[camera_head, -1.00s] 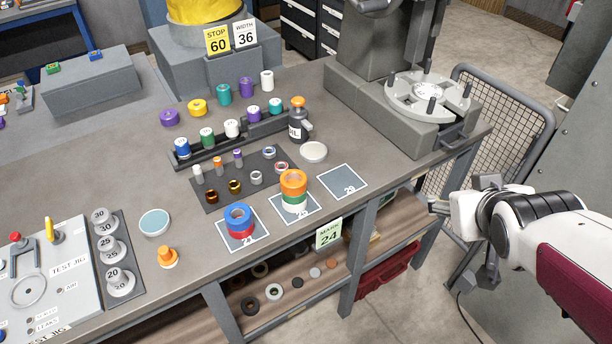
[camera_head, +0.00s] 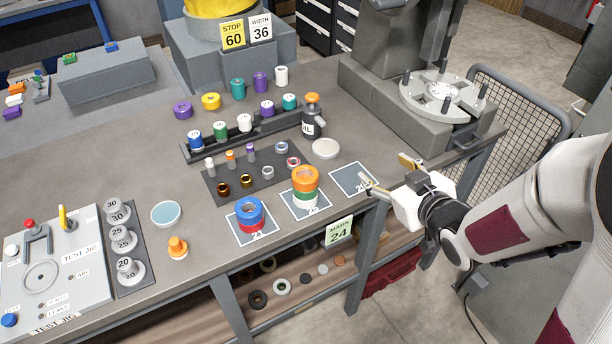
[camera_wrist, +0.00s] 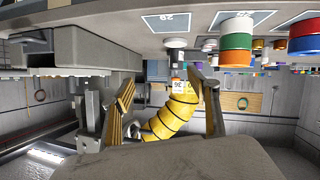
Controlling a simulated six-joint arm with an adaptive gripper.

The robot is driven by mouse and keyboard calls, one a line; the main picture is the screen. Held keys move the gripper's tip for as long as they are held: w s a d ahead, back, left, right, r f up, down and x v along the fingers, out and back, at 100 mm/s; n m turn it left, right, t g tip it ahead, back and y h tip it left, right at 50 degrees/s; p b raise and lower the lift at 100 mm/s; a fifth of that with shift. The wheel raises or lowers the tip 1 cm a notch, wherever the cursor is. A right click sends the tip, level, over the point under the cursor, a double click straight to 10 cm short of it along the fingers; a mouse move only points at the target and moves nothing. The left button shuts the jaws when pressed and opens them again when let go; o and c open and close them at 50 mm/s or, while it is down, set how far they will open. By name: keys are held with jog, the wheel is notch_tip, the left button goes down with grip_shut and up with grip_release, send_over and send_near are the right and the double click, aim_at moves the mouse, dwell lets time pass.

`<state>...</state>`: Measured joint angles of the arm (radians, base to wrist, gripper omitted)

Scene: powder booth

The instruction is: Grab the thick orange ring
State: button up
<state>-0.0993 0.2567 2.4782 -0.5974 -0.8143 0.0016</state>
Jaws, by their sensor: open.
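The thick orange ring (camera_head: 306,178) lies on top of a stack on the middle grey marked square, above a green ring (camera_head: 306,194) and a white ring (camera_head: 306,204). In the wrist view, which is upside down, the orange ring (camera_wrist: 236,58) is at the upper right, with the green and white rings appearing above it. My gripper (camera_head: 387,172) is open and empty, right of the stack and near the square marked 29 (camera_head: 352,180). Its fingers (camera_wrist: 161,85) show apart in the wrist view, with no ring between them.
A blue ring on a red ring (camera_head: 250,214) stands on the square left of the stack. A dark mat (camera_head: 215,187) with small parts, a pale round disc (camera_head: 325,149) and a dark bottle (camera_head: 312,122) are behind. A grey machine (camera_head: 420,120) stands at the back right.

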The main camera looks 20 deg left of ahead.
jog(key=s+a+f+n+y, duration=0.1)
jog(key=s+a+f+y, duration=0.15)
jog(key=a, duration=0.35)
jog(key=n+g+y, duration=0.1)
jog(key=g+y, duration=0.1)
jog(key=y, duration=0.3)
send_near(299, 170)
jog(key=shift+w+f, duration=0.1)
jog(key=shift+w, duration=0.2)
jog(key=shift+x, duration=1.25)
jog(key=shift+a, duration=0.1)
jog(key=shift+x, duration=2.55)
jog(key=shift+s, duration=0.15)
jog(key=c, duration=1.4)
